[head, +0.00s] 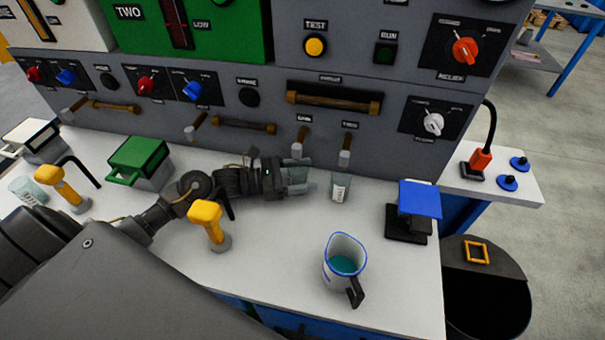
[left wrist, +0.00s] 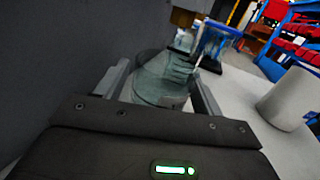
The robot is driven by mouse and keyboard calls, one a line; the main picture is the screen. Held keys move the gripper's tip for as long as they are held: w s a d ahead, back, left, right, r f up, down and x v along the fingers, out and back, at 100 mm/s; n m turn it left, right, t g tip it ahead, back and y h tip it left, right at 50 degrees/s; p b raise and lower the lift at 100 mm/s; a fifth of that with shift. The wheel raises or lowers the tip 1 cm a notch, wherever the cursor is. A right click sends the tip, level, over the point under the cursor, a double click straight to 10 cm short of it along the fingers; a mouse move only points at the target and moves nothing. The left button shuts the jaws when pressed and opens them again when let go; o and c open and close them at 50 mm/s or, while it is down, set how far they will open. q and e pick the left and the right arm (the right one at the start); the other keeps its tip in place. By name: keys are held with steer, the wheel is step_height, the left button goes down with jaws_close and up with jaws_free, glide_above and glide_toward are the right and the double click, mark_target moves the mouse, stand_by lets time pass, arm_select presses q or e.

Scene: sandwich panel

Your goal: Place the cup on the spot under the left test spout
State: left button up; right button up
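A clear cup (head: 297,174) stands at the foot of the panel, near the left test spout (head: 299,142). My left gripper (head: 293,180) reaches it from the left with a finger on either side. In the left wrist view the cup (left wrist: 163,85) sits between the two fingers, which look close against its sides. The spot beneath it is hidden. A second clear cup (head: 340,187) with a white label stands just to the right, below the right spout (head: 346,150). My right gripper is not in view.
A blue-rimmed jug (head: 343,262) with teal liquid stands at the front right, a blue-topped stand (head: 418,200) at the right. A yellow-handled tool (head: 207,222) and a green box (head: 140,160) are near my left arm. The grey panel (head: 240,150) rises close behind the gripper.

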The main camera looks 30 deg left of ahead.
arm_select(q)
steer(key=shift+r, duration=0.2)
steer(key=shift+f+v, duration=0.25)
steer(key=shift+v, duration=0.95)
steer(key=b+v, duration=0.1)
steer(key=v, duration=0.3)
steer(key=shift+r, duration=0.1)
steer(key=shift+s+a+r, duration=0.1)
steer(key=shift+s+a, duration=0.2)
steer(key=shift+a, duration=0.1)
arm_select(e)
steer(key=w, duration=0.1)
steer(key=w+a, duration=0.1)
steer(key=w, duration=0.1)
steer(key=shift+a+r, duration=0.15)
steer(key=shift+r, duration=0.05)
arm_select(q)
steer(key=shift+r, duration=0.15)
